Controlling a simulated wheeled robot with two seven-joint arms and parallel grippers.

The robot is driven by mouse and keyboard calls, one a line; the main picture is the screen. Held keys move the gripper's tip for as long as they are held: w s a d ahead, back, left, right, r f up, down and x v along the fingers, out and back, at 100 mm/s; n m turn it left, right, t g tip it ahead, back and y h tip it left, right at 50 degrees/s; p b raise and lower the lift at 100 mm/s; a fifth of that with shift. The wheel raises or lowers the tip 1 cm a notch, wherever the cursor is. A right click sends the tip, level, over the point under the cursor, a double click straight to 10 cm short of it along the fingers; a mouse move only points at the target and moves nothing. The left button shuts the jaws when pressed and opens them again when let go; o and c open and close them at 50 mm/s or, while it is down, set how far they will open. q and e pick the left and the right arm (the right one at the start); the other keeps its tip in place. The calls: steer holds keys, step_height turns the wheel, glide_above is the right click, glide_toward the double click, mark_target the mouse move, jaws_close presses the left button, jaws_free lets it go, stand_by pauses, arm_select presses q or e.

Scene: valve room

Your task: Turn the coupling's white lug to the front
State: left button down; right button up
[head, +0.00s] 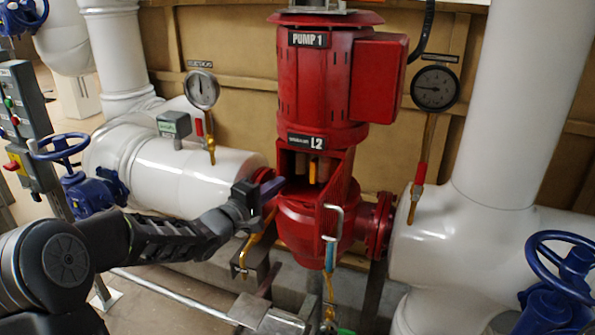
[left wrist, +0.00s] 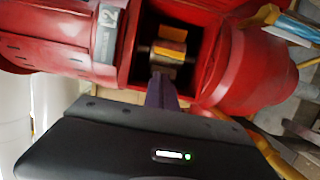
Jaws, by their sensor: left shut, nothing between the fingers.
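The coupling (head: 313,168) sits inside the open window of the red pump, below the L2 label. It shows a yellow-orange piece in the head view. In the left wrist view the coupling (left wrist: 170,50) is a shaft part with an orange band and a paler part beside it, in a dark recess. I cannot clearly make out a white lug. My left gripper (head: 272,187) is shut and empty, with its dark purple fingers at the left side of the window. In the left wrist view its fingers (left wrist: 161,90) point at the window's edge, and contact cannot be told. My right gripper is not in view.
The red pump housing (head: 320,90) walls the window in. A grey handle (head: 332,222) stands in front of the lower pump. White pipes flank it, with a gauge (head: 435,88) at right. Blue handwheels (head: 560,265) stand at the right and left.

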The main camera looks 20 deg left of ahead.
mark_target(312, 169)
arm_select(q)
steer(key=shift+w, duration=0.1)
steer(key=p+x, duration=0.1)
steer(key=x, duration=0.9)
steer(key=shift+f+p, duration=0.1)
steer(key=shift+p, duration=0.3)
steer(key=shift+s+d+b, duration=0.2)
steer(key=shift+d+b, duration=0.1)
steer(key=shift+d, duration=0.25)
steer(key=shift+s+d+b, duration=0.2)
steer(key=shift+d+b, duration=0.05)
steer(key=shift+d, duration=0.3)
steer(key=shift+d+b, duration=0.7)
steer(key=shift+d, duration=0.65)
steer(key=b+v, duration=0.1)
steer(key=v, duration=0.6)
steer(key=shift+s, duration=0.4)
steer(key=shift+a, duration=0.1)
